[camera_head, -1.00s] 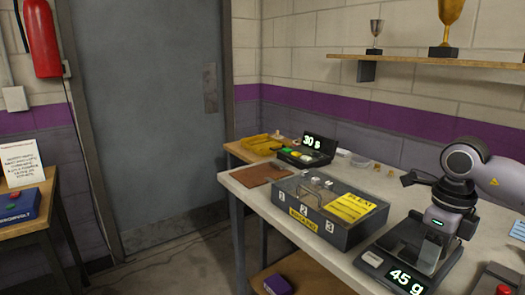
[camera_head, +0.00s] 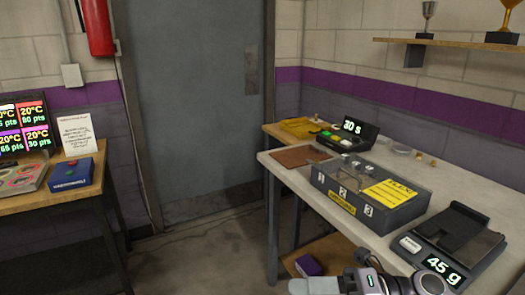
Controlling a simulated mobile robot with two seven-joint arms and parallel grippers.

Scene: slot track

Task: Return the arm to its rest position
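One arm of mine, which came in from the right a second ago and is my right one, shows at the bottom edge. Its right gripper hand (camera_head: 374,281), grey with a small green light, hangs low in front of the table. My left gripper is not in view.
The grey table (camera_head: 285,178) holds a numbered slot box (camera_head: 343,205) with a yellow card and a timer (camera_head: 356,130) reading 30 s. A wooden table (camera_head: 22,205) with a blue box (camera_head: 76,175) and screens stands left. The floor between is free.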

